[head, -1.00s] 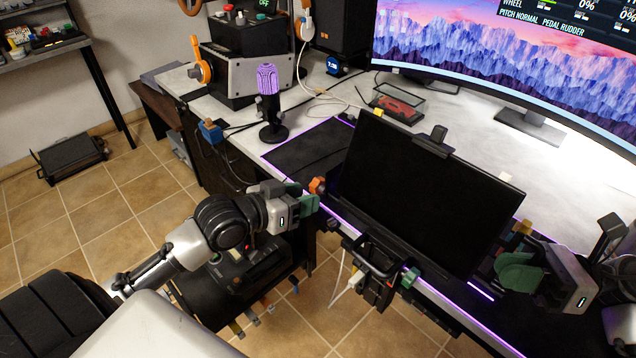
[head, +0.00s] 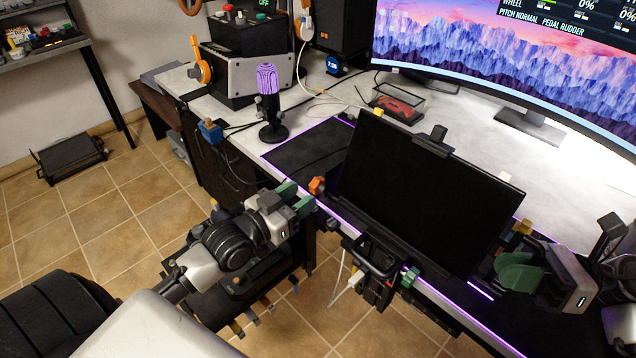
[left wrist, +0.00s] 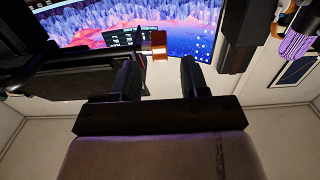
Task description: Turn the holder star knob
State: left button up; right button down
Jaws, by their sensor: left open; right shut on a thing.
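An orange star knob (head: 317,185) sits at the left edge of the black screen's holder, by the desk's front edge. My left gripper (head: 296,197) is open just left of the knob, with its green fingers pointing at it. In the left wrist view the orange knob (left wrist: 159,46) shows beyond and between the two open fingertips (left wrist: 160,72), apart from them. The black screen (head: 425,195) stands tilted in its holder. My right gripper (head: 517,268) is shut at the screen's right side. Its exact grip on the holder is hidden.
A green knob (head: 410,277) and a black bracket (head: 372,262) hang below the screen at the desk edge. A yellow knob (head: 524,227) is by my right gripper.

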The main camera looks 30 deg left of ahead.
aim_at(311, 189)
pick_arm(q)
jog(key=shift+x, duration=2.9)
grip_shut()
